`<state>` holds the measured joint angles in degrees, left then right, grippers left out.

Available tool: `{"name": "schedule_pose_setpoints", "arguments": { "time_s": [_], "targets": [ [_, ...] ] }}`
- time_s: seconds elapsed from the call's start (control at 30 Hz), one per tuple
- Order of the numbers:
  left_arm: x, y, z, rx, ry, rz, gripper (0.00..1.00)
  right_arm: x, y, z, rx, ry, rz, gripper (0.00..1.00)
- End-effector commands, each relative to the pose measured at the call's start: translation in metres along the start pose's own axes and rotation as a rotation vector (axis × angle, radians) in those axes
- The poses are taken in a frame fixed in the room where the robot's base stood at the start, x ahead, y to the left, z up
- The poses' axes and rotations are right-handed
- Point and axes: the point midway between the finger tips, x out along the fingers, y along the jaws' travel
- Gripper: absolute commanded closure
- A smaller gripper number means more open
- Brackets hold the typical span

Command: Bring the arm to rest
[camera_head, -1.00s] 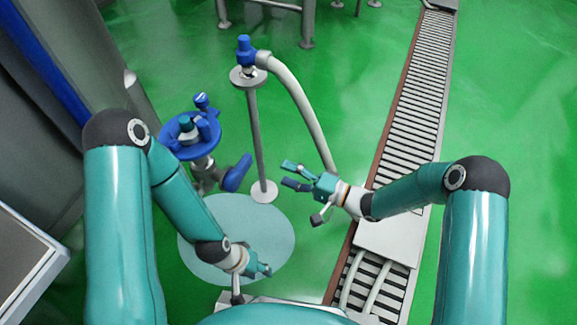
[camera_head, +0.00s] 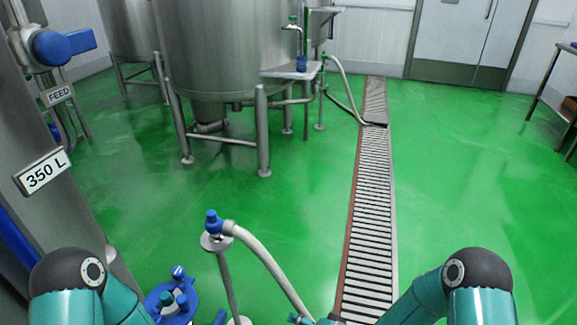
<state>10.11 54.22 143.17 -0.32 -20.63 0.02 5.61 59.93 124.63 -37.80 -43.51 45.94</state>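My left arm (camera_head: 75,285) shows at the bottom left, with its elbow and part of the forearm in the picture. Its gripper is below the lower edge and hidden. My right arm (camera_head: 455,290) shows at the bottom right. Only a bit of my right gripper (camera_head: 302,319) shows at the bottom edge, near the pale hose (camera_head: 268,262). Its opening cannot be seen. The hose curves down from a blue fitting (camera_head: 212,222) on top of a metal post. A blue handwheel valve (camera_head: 172,303) stands beside my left forearm.
A large steel tank (camera_head: 230,50) on legs stands at the back. A slatted floor drain (camera_head: 370,200) runs away from me. A small shelf (camera_head: 292,70) holds a blue item. A table (camera_head: 555,95) is at far right. Green floor (camera_head: 460,190) is clear on the right.

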Motion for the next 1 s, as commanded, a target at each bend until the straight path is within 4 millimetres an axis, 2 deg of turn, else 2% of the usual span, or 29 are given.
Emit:
{"name": "schedule_pose_setpoints", "arguments": {
  "time_s": [0.03,0.2,0.4,0.5,0.63,1.0],
  "targets": [
    [-0.035,0.013,0.0,0.0,0.0,0.0,0.6,-0.031,-0.011,-0.001,-0.012,-0.018,0.072,0.35],
    [-0.089,0.032,0.001,0.0,0.0,0.0,0.6,-0.101,-0.005,0.025,-0.062,-0.129,0.292,0.35],
    [-0.135,0.049,0.001,0.0,0.0,0.0,0.6,-0.175,-0.01,0.062,-0.093,-0.302,0.452,0.35],
    [-0.147,0.053,0.001,0.0,0.0,0.0,0.6,-0.199,-0.013,0.076,-0.097,-0.367,0.489,0.35],
    [-0.152,0.055,0.001,0.0,0.0,0.0,0.6,-0.214,-0.013,0.086,-0.095,-0.409,0.51,0.35],
    [-0.152,0.055,0.001,0.0,0.0,0.0,0.6,-0.214,-0.013,0.086,-0.095,-0.409,0.51,0.35]
  ]
}}
